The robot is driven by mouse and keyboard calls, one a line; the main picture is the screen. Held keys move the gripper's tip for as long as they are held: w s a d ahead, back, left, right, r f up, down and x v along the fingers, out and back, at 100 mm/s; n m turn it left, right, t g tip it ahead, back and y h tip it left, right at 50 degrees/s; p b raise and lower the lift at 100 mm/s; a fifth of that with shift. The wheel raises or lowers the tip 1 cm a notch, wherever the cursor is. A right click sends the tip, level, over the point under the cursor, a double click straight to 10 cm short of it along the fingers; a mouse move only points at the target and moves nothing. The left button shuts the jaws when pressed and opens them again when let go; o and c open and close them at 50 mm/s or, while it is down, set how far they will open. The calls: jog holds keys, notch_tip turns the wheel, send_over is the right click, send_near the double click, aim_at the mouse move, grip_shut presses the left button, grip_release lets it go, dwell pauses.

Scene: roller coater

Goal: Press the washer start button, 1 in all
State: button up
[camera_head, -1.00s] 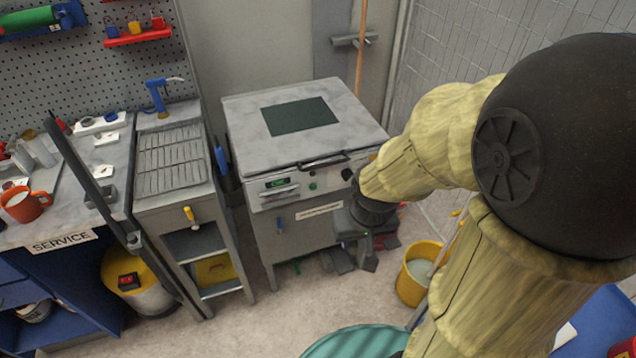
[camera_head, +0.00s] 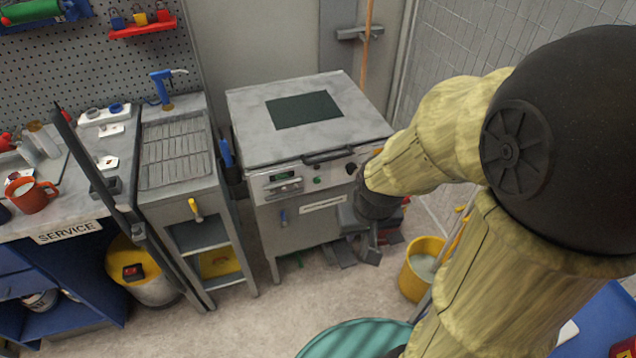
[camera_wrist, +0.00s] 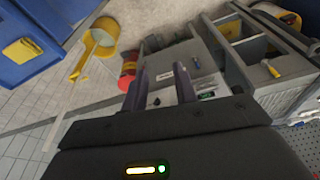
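The washer (camera_head: 256,138) is a grey metal box on legs with a flat lid and a dark panel on top. Its front strip carries a small display (camera_head: 282,177), a small green button (camera_head: 317,181) and a black knob (camera_head: 351,168). My gripper (camera_head: 347,218) is low in front of the washer's right front side, below and right of the green button and apart from it. In the wrist view my gripper (camera_wrist: 160,84) shows two dark fingers spread with an empty gap. The washer's front is partly hidden behind them there.
A slatted sink stand (camera_head: 176,155) with a blue tap is left of the washer. A service bench (camera_head: 110,208) with an orange mug (camera_head: 33,194) is farther left. A yellow bucket (camera_head: 420,268) stands on the floor at right. The floor before the washer is open.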

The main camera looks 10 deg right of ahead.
grip_shut()
dwell(1.5)
